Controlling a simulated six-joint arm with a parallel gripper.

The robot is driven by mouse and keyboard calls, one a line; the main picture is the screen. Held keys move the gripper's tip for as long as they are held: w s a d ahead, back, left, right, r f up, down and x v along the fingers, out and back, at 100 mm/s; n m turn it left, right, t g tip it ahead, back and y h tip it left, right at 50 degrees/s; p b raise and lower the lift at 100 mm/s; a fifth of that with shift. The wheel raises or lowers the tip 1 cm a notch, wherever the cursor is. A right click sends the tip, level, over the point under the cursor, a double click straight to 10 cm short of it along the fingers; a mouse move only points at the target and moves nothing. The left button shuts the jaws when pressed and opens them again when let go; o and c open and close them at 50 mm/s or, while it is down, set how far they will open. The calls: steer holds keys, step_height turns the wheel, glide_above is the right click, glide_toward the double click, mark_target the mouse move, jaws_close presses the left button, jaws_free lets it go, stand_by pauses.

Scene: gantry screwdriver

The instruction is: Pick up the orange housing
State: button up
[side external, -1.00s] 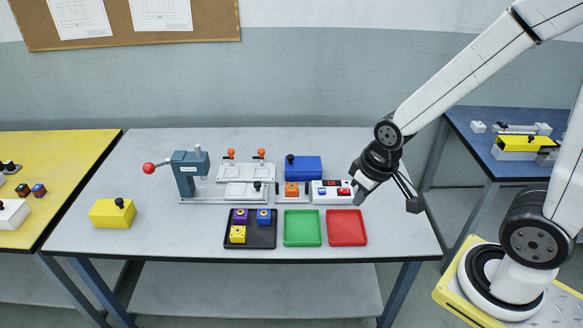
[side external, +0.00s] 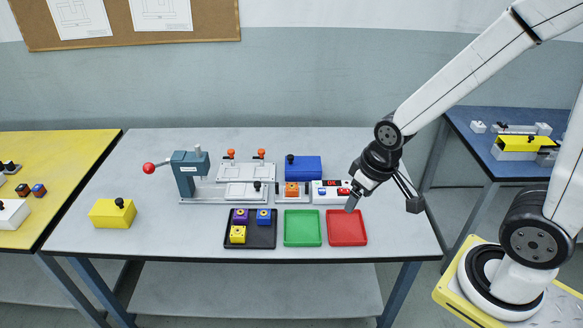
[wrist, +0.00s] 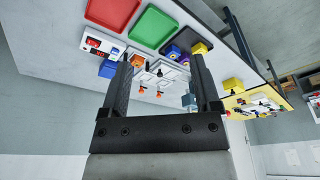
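The orange housing (side external: 291,189) is a small block with a dark round mark, sitting in a pale fixture (side external: 291,199) near the table's middle. It also shows in the wrist view (wrist: 137,61), beyond the left finger's tip. My gripper (side external: 350,206) hangs tilted in the air to the right of the housing, apart from it, over the area near the red tray and white control box. In the wrist view my gripper (wrist: 161,62) has its two fingers wide apart with nothing held between them.
A white control box (side external: 332,199) stands just right of the housing, a blue box (side external: 304,168) behind it. Green (side external: 303,242) and red (side external: 347,242) trays lie empty in front. A black tray (side external: 262,243) holds small blocks. A clamp fixture (side external: 240,189) and press (side external: 189,172) stand left.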

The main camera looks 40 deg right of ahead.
stand_by(0.3)
steer(key=n+t+h, duration=0.2)
steer(key=n+h, duration=0.8)
steer(key=n, duration=1)
glide_toward(293, 193)
steer(key=s+d+r, duration=0.4)
steer(key=s+d, duration=0.2)
steer(key=d, duration=0.1)
steer(key=w+f+n+t, duration=0.1)
steer(key=w+n, duration=0.1)
steer(key=w+a+f+n+t, duration=0.1)
steer(key=w+f+n+t, duration=0.1)
steer(key=w+a+f+n+t, duration=0.1)
steer(key=f+n, duration=0.1)
steer(key=shift+w+a+f, duration=0.1)
steer(key=shift+w+a, duration=0.1)
steer(key=shift+w, duration=0.2)
steer(key=shift+w+a+f+n+t, duration=0.2)
steer(key=shift+w+f+n+t, duration=0.1)
steer(key=shift+n+t, duration=0.2)
steer(key=shift+w+d, duration=0.1)
